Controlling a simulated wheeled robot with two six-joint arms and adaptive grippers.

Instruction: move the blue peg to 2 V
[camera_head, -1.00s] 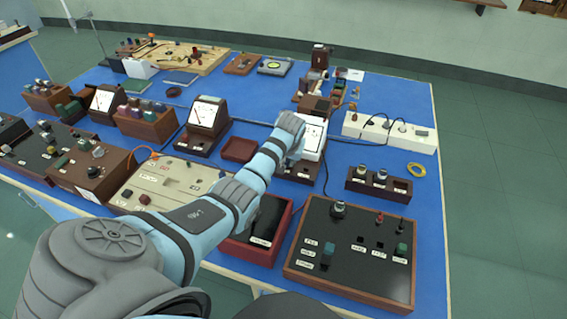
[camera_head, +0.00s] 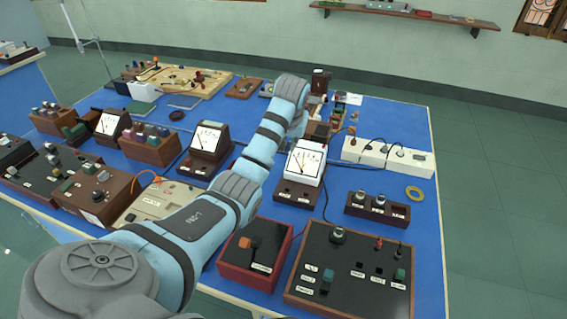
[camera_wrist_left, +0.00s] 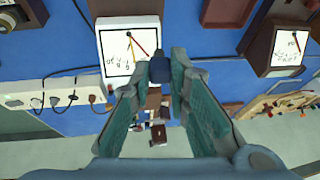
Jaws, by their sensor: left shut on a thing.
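In the left wrist view my left gripper (camera_wrist_left: 160,78) is shut on the dark blue peg (camera_wrist_left: 160,66), holding it between its fingertips. The peg's lower end and its height above the table cannot be judged. The white-faced meter (camera_wrist_left: 130,46) shows just beyond the peg in that view. In the head view the white meter (camera_head: 305,160) stands on a dark base at mid-table, beside my left arm (camera_head: 265,140). My own wrist hides the gripper and peg there. A 2 V label cannot be read. My right gripper is not in view.
A red-sided box with an orange knob (camera_head: 245,243) and a dark wooden panel (camera_head: 345,275) stand near the front edge. A white power strip (camera_head: 388,157) and a three-hole block (camera_head: 377,207) are at right. Brown meters and panels crowd the left.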

